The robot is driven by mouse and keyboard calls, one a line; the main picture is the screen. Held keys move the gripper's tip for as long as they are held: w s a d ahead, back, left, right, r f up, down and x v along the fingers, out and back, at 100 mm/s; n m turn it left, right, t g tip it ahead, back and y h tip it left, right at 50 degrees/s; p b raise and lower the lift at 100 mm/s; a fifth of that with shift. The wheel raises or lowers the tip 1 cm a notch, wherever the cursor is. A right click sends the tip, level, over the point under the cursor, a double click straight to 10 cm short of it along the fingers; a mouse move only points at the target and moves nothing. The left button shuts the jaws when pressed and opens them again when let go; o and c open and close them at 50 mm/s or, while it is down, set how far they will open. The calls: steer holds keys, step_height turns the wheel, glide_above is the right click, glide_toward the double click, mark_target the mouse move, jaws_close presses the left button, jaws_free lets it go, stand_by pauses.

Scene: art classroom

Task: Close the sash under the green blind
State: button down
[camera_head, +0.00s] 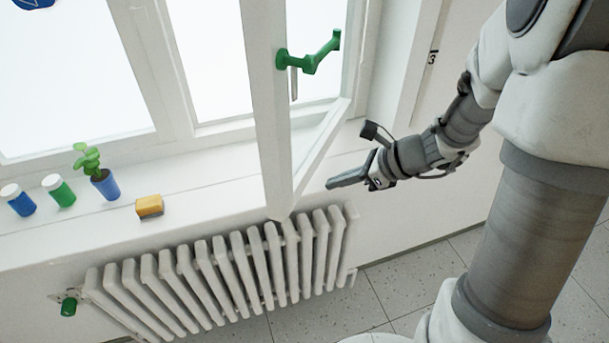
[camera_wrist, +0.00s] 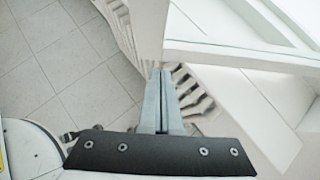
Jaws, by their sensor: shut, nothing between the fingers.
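An open window sash (camera_head: 268,110) with a white frame stands swung into the room over the sill, its lower corner out above the radiator. A green handle (camera_head: 310,60) is on it. My gripper (camera_head: 330,184) is shut and empty, to the right of the sash, low near its bottom rail. In the wrist view my gripper's fingers (camera_wrist: 162,75) are together, pointing at a white upright that looks like the sash frame (camera_wrist: 150,30). I cannot tell whether they touch it. No green blind is in view.
On the sill (camera_head: 215,185) stand a blue-capped-white jar (camera_head: 20,203), a green jar (camera_head: 60,192), a potted plant (camera_head: 105,186) and a yellow sponge-like block (camera_head: 149,206). A white radiator (camera_head: 225,265) with a green knob (camera_head: 69,305) is below. Tiled floor (camera_head: 400,270) is clear.

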mark_target(292, 185)
steer(key=w+a+f, duration=0.1)
steer(key=a, duration=0.1)
steer(key=w+a+f, duration=0.1)
steer(key=a, duration=0.1)
steer(key=w+a+f, duration=0.1)
steer(key=a, duration=0.1)
steer(key=shift+p, duration=0.35)
steer(key=shift+w+a+f, duration=0.1)
steer(key=shift+w+a, duration=0.1)
steer(key=shift+a, duration=0.15)
steer(key=shift+a, duration=0.1)
